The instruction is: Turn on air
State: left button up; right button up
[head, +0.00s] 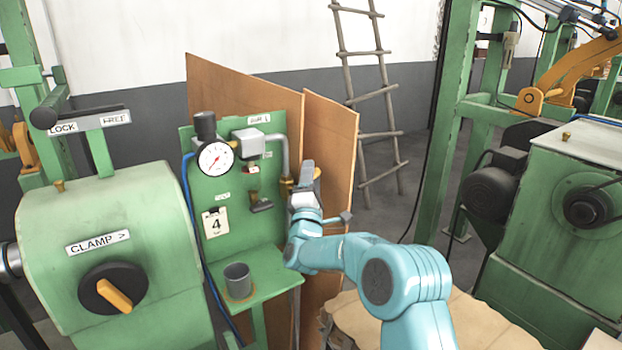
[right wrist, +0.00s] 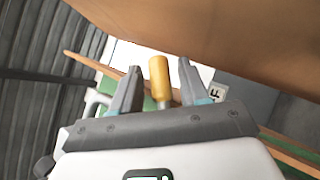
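The green air panel (head: 232,200) stands upright and carries a round pressure gauge (head: 215,159), a grey pipe and small fittings. My right gripper (head: 304,172) is at the panel's right edge. In the right wrist view a yellow handle (right wrist: 159,77) stands between the two fingers of my right gripper (right wrist: 156,86), with a gap on each side, so the fingers are open. In the head view a small yellow part (head: 317,173) shows beside the gripper, and a brass fitting (head: 286,188) sits just left of it. The gripper hides part of that area. My left gripper is not in view.
A brown board (head: 335,150) stands close behind and right of my right gripper. A green shelf (head: 270,287) below the panel holds a grey cup (head: 237,280). A green machine (head: 110,215) with a clamp knob (head: 113,289) is at left. A ladder (head: 365,100) leans on the wall.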

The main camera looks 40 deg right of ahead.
jog(key=shift+s+a+f, duration=0.25)
jog(key=shift+a+f, duration=0.05)
jog(key=shift+f, duration=0.05)
jog(key=b+v, duration=0.4)
jog(key=v, duration=1.1)
jog(key=shift+o, duration=0.2)
jog(key=shift+s+a, duration=0.15)
